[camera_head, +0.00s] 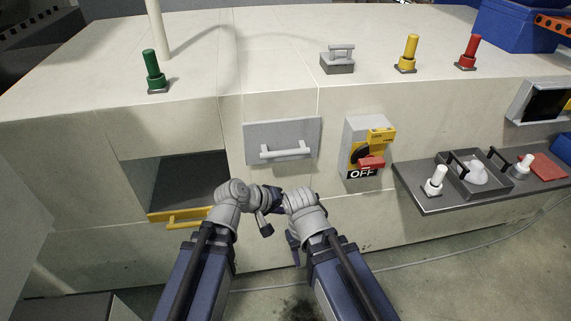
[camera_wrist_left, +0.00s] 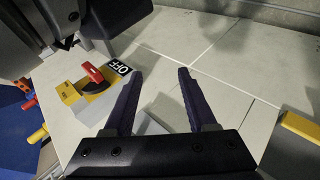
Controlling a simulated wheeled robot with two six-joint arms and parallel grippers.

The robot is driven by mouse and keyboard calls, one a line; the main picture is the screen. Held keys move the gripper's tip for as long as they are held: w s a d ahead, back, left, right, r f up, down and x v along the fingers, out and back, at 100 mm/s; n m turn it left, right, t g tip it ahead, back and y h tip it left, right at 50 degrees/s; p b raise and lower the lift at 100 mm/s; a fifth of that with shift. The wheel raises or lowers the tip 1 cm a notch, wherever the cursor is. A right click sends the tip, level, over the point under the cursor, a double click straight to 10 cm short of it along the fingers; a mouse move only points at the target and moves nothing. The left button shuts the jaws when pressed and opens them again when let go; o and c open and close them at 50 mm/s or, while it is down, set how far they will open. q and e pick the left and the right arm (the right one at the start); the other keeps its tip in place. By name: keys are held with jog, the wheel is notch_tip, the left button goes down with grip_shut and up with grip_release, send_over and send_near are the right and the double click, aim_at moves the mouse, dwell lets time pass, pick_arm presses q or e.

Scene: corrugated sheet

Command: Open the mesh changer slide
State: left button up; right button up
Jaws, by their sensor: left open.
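A grey rectangular panel (camera_head: 255,146) with a pale bar handle (camera_head: 286,150) sits flat in the front of the cream machine. To its left is an open recess with a yellow handle (camera_head: 180,217) along its lower edge. No label shows which one is the mesh changer slide. My left gripper (camera_head: 268,211) is below the grey panel, apart from its handle. In the left wrist view its two dark fingers (camera_wrist_left: 160,78) are spread with nothing gripped between them. My right gripper (camera_head: 294,243) hangs low beside it, mostly hidden by its wrist, so its jaws are unclear.
A yellow switch box with a red knob (camera_head: 371,163) marked OFF is right of the panel. A grey shelf (camera_head: 440,202) with a tray and white parts juts out further right. Green (camera_head: 153,68), yellow (camera_head: 408,52) and red (camera_head: 469,51) posts stand on top. A cable crosses the floor.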

aim_at(283, 155)
pick_arm(q)
jog(key=w+a+r+n+t+h+b, duration=0.1)
jog(key=w+a+r+n+t+b, duration=0.2)
jog(key=w+a+r+n+t, duration=0.55)
jog(key=shift+n, duration=0.55)
jog(key=shift+s+d+f+b+x, duration=0.2)
jog(key=shift+b+x, duration=0.05)
jog(key=shift+x, duration=1.45)
jog(key=shift+s+d+f+b+x, duration=0.15)
jog(key=shift+d+f+b+x, duration=0.1)
jog(key=shift+x, duration=1.4)
jog(key=shift+s+d+f+b+x, duration=0.1)
jog(key=shift+s+d+b+x, duration=0.15)
jog(key=shift+x, duration=1.45)
pick_arm(e)
notch_tip(283, 155, down, 6)
jog(key=shift+r, duration=0.15)
pick_arm(q)
jog(key=shift+a, duration=0.1)
grip_shut()
